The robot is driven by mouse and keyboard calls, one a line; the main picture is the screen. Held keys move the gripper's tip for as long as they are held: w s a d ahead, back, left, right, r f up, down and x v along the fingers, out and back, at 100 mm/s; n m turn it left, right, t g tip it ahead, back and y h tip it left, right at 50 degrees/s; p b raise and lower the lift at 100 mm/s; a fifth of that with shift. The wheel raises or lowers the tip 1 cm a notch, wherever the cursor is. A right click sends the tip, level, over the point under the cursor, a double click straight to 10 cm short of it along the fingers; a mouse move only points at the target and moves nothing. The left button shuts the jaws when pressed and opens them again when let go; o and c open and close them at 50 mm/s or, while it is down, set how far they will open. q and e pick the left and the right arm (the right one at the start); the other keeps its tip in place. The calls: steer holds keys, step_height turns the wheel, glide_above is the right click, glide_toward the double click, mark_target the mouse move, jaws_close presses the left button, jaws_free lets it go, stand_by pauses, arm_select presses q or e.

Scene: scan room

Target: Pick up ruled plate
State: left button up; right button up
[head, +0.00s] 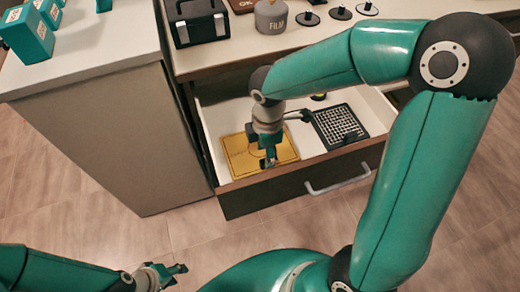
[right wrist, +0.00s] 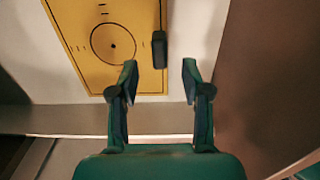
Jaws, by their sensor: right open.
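A yellow plate (head: 241,165) with dark ruled marks and a circle lies flat in the open drawer; I take it as the ruled plate. It also shows in the right wrist view (right wrist: 85,55). A dark upright tab (right wrist: 159,50) stands at its right edge there. My right gripper (head: 268,158) is over the plate, partly covering it in the head view. In the right wrist view its fingers (right wrist: 159,76) are apart and empty, with the tab just beyond the gap between them. My left gripper (head: 172,274) is open and empty, low above the floor.
The open drawer (head: 207,105) also holds a black gridded plate (head: 328,128) to the right. Its front wall with a grey handle (head: 338,184) is near my right gripper. A black case (head: 197,27) and a grey canister (head: 271,17) stand on the counter above.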

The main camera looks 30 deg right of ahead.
mark_target(244, 160)
steer(key=f+b, duration=0.1)
steer(key=f, duration=0.4)
steer(key=shift+d, duration=0.2)
steer(key=shift+c, duration=0.3)
jaws_close()
steer(key=shift+r, duration=0.1)
